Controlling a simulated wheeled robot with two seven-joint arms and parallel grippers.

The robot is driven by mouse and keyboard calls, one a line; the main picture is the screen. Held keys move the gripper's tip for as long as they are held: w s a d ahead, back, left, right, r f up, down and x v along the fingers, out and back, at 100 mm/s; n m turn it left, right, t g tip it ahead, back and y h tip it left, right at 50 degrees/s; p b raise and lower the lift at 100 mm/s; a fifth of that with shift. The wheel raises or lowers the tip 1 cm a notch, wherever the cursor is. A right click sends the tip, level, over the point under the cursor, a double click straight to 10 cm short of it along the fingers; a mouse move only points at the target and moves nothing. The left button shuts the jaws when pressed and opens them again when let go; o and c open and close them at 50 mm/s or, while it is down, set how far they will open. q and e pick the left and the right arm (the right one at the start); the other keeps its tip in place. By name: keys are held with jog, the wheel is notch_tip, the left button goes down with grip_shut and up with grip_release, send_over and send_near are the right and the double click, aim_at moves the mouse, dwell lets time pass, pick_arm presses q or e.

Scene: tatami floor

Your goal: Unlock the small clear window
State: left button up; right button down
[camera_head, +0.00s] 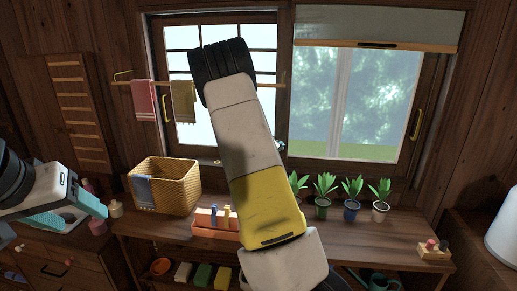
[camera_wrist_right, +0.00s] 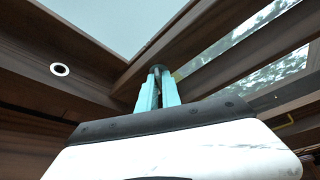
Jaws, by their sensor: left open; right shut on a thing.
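The window (camera_head: 345,110) fills the back wall. Its left sash (camera_head: 181,62) is smaller, with dark bars and a brass handle (camera_head: 166,107); the right pane is wider, with trees behind it. My right arm crosses the middle of the head view and hides part of the frame. In the right wrist view my right gripper (camera_wrist_right: 158,90) is shut at the dark wooden frame, on a small dark latch piece (camera_wrist_right: 155,70) mostly hidden between its teal fingers. My left gripper (camera_head: 82,214) is open and empty at the left, above the low cabinet and away from the window.
A wooden bench (camera_head: 345,234) runs below the window. On it are a wicker basket (camera_head: 178,188), an orange tray (camera_head: 207,230) and several potted plants (camera_head: 352,198). Towels (camera_head: 144,100) hang on a rail before the left sash. A blind (camera_head: 380,26) covers the right pane's top.

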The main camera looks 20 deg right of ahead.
jog(key=shift+s+d+r+m+t+y, duration=0.15)
jog(key=shift+m+t+y, duration=0.25)
jog(key=shift+m+y, duration=1.25)
jog(key=shift+s+d+f+m+t+y, duration=0.1)
jog(key=shift+m+t+y, duration=0.55)
jog(key=shift+m, duration=1.8)
jog(key=shift+w+g+y, duration=0.1)
jog(key=shift+g+y, duration=0.15)
jog(key=shift+y, duration=0.05)
jog(key=c, duration=1.5)
grip_release()
jog(key=shift+c, duration=0.2)
jog(key=shift+d+r, duration=0.15)
